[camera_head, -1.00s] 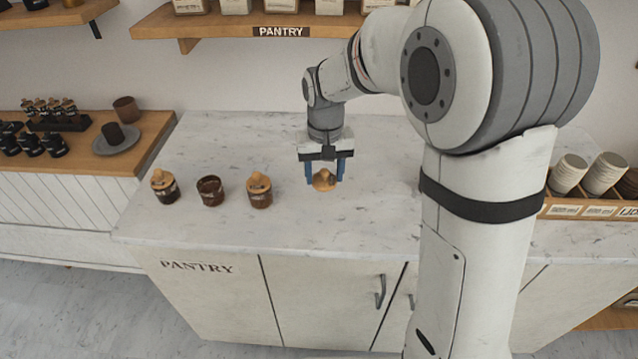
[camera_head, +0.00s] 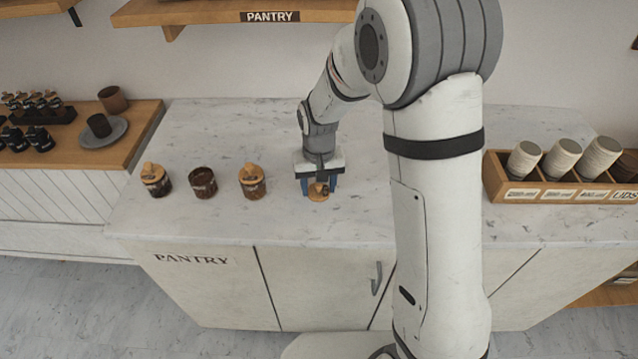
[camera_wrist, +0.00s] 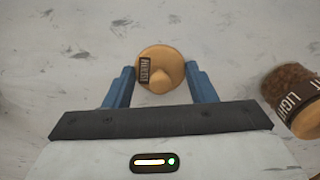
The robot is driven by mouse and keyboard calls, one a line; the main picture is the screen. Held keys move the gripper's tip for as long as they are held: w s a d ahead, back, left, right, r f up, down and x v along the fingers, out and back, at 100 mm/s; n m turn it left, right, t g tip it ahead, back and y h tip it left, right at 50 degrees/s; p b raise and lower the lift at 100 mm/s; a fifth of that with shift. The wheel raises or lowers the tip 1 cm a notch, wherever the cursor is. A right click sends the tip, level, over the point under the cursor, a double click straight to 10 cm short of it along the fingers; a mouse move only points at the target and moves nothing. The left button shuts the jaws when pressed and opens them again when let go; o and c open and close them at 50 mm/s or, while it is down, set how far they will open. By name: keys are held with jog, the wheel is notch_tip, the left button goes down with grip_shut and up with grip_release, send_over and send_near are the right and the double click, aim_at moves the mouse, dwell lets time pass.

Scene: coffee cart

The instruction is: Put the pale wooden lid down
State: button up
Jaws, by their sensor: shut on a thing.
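The pale wooden lid (camera_head: 318,194) is round with a knob and a small dark label. It is between the blue fingers of my gripper (camera_head: 318,189), at or just above the marble counter; I cannot tell if it touches. In the wrist view the lid (camera_wrist: 160,68) lies between the two fingertips (camera_wrist: 163,72), which are shut on its sides. To its left stand an open dark jar (camera_head: 203,184) and two jars with wooden lids, one at the far left (camera_head: 156,181) and one nearest my gripper (camera_head: 252,183).
The marble counter (camera_head: 240,130) is clear behind the jars and around the lid. A wooden crate (camera_head: 495,180) with cup stacks stands at the right. A wooden side counter (camera_head: 140,135) with a plate and dark jars is at the left. A pantry shelf (camera_head: 210,12) hangs above.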

aim_at(319, 184)
jog(key=o, duration=0.5)
jog(key=shift+f, duration=0.15)
jog(key=o, duration=0.4)
jog(key=shift+o, duration=0.2)
notch_tip(319, 184, up, 12)
jog(key=s+d+r+m+t, duration=0.1)
jog(key=s+d+r, duration=0.1)
jog(key=s+d, duration=0.5)
jog(key=s+d+r+t, duration=0.2)
jog(key=s+d, duration=0.5)
jog(key=s, duration=0.5)
jog(key=shift+s+d+r+m+b, duration=0.3)
jog(key=shift+d+r+m+b, duration=0.1)
jog(key=shift+r, duration=0.2)
jog(key=shift+a, duration=0.1)
